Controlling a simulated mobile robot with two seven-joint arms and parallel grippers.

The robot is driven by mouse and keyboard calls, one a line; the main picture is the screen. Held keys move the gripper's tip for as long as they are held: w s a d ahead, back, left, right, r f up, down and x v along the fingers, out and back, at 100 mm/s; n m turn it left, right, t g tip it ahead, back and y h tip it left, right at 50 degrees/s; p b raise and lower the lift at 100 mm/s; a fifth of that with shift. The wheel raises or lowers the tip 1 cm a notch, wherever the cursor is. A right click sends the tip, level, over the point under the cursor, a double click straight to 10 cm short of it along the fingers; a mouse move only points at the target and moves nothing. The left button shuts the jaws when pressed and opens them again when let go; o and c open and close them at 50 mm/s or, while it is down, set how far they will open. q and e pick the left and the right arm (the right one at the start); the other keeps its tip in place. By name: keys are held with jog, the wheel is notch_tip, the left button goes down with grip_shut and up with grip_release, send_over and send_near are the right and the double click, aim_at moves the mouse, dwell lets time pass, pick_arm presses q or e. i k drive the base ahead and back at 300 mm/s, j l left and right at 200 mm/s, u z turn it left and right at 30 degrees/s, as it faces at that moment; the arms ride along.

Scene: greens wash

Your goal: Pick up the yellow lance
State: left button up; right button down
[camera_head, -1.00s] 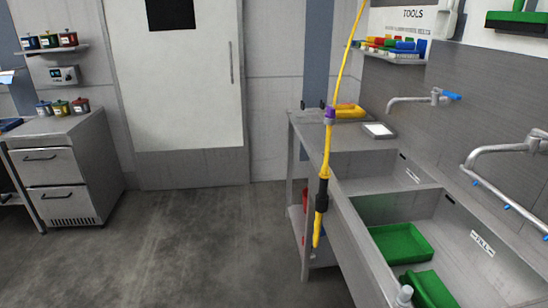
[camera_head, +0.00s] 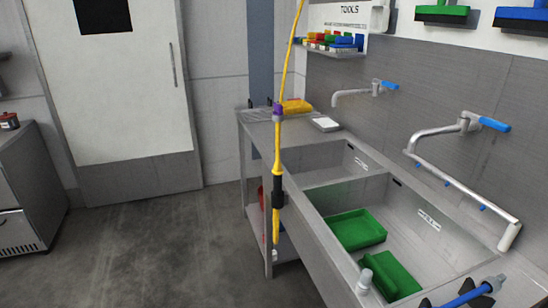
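The yellow lance (camera_head: 277,223) hangs upright in front of the left end of the sink bench. It has a black section (camera_head: 278,190) partway along and a purple collar (camera_head: 278,110) higher up. A yellow hose (camera_head: 290,55) runs up from it out of the top of the picture. Its lower tip hangs free beside the bench's front left corner, above the floor. Neither of my grippers can be made out in the head view.
The steel sink bench (camera_head: 315,255) holds green trays (camera_head: 355,229) in its basin. Taps (camera_head: 375,88) stick out from the wall. A blue rod (camera_head: 470,296) with dark pieces beside it lies at the bottom right. Open floor (camera_head: 160,255) lies left of the bench.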

aim_at(277, 172)
jog(key=i+j, duration=0.2)
jog(key=j, duration=0.25)
jog(key=i+j+z, duration=0.15)
jog(key=j, duration=0.25)
jog(key=i+j+z, duration=0.15)
jog(key=j, duration=0.25)
